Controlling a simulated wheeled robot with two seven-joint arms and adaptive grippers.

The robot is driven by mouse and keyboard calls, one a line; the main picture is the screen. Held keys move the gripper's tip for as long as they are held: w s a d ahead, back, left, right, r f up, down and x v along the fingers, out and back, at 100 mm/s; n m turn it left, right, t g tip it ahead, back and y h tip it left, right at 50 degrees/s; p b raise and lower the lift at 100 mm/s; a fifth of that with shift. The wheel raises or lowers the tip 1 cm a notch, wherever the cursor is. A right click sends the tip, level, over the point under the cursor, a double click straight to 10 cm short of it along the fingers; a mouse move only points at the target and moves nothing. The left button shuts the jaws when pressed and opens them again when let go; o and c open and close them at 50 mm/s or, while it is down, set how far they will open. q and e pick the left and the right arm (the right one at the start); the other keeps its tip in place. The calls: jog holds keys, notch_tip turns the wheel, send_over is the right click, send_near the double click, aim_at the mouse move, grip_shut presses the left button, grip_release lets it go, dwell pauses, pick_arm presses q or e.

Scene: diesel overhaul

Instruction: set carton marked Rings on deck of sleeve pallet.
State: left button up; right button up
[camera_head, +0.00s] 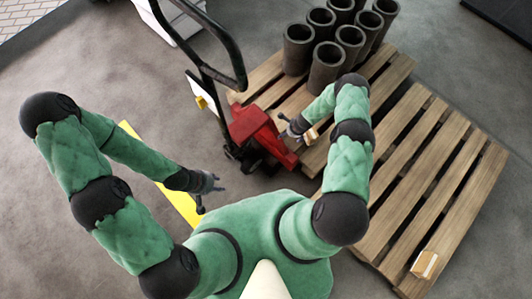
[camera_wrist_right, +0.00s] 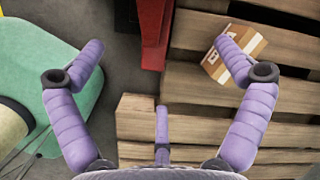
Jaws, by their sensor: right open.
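A small tan carton (camera_head: 312,135) with a white label lies on the near end of the sleeve pallet (camera_head: 262,78), beside my right gripper (camera_head: 293,130). In the right wrist view the carton (camera_wrist_right: 254,45) lies on the slats, partly behind one finger; its label is too small to read. My right gripper (camera_wrist_right: 160,68) is open, with nothing between its fingers. Dark hollow sleeves (camera_head: 327,65) stand upright at the pallet's far part. My left gripper (camera_head: 210,192) is open and empty over the floor, apart from the pallets.
A red pallet jack (camera_head: 255,126) with a dark handle stands at the sleeve pallet's left side. A second pallet (camera_head: 440,165) lies to the right, bearing another small carton (camera_head: 425,264) near its front corner. Grey floor is open at the left.

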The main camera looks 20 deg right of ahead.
jog(key=s+a+r+n+g+y, duration=0.2)
jog(key=s+a+r+n, duration=1.7)
jog(key=r, duration=0.4)
jog(key=shift+s+a+r+n, duration=0.2)
jog(key=shift+s+n, duration=0.5)
jog(key=shift+s, duration=0.35)
jog(key=shift+d, duration=0.1)
